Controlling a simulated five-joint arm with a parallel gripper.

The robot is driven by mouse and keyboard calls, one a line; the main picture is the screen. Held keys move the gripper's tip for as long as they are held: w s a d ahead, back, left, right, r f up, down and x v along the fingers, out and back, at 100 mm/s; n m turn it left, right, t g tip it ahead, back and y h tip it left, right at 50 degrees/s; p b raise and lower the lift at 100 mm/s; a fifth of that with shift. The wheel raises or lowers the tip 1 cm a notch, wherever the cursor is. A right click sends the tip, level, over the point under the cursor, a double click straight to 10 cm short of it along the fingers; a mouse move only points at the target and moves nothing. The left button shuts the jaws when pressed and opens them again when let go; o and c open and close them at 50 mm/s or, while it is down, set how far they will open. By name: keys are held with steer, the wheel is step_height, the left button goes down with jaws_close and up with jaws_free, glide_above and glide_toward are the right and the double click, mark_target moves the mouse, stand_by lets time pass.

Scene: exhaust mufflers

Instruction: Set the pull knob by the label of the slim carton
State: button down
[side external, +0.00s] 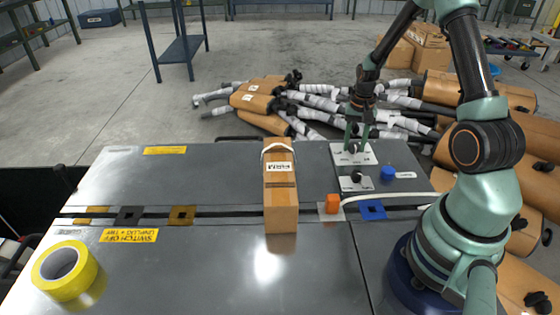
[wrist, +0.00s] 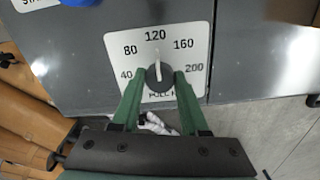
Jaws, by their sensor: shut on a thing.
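The pull knob (wrist: 160,78) is dark and round with a white pointer line, on a white dial plate (wrist: 198,42) marked 40, 80, 120, 160 and 200. The pointer points close to 120. My gripper (wrist: 159,74) is shut on the knob, one green finger on each side. In the side view my gripper (side external: 354,143) reaches down to the plate at the back right of the bench.
A second knob (side external: 358,176), a blue button (side external: 388,173) and an orange switch (side external: 333,202) with a white cable sit near the dial. A yellow tape roll (side external: 82,268) lies front left. Wrapped mufflers (side external: 265,100) are piled behind the bench.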

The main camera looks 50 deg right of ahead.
mark_target(354, 144)
steer(key=shift+r, duration=0.1)
stand_by(0.3)
steer(key=shift+c, duration=2.1)
jaws_free()
step_height(354, 144, up, 12)
steer(key=s+a+r+n+t, duration=0.2)
steer(key=a+r+n, duration=0.3)
steer(key=a, duration=0.7)
steer(key=s+a+r+n+t, duration=0.2)
steer(key=a+r+n, duration=0.4)
steer(key=a, duration=0.6)
steer(key=shift+s+r+t, duration=0.4)
steer(key=shift+r+t, duration=0.25)
steer(key=shift+t, duration=0.15)
